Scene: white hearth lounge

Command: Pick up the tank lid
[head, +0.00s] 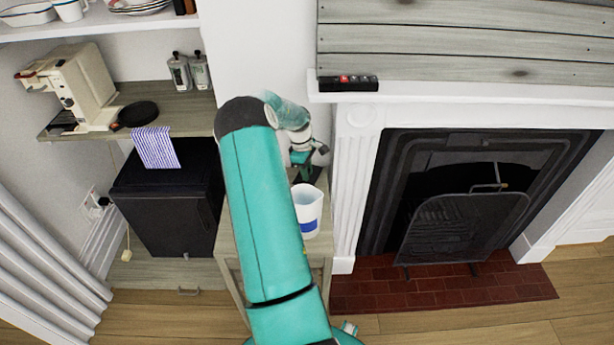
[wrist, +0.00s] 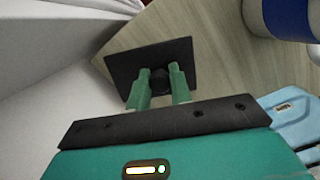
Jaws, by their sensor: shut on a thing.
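The tank lid (wrist: 122,65) is a flat black square plate with a round dark knob in its middle, seen in the wrist view over the pale wood top. My gripper (wrist: 161,78) has its two green fingers shut on the knob, one on each side. I cannot tell whether the plate touches the wood or is just above it.
A white jug with a blue band (head: 308,210) stands close by on the wooden cabinet (head: 318,250); it also shows in the wrist view (wrist: 285,15). The fireplace (head: 465,195) is to the right. A black fridge (head: 170,205) and a coffee machine (head: 85,85) are to the left.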

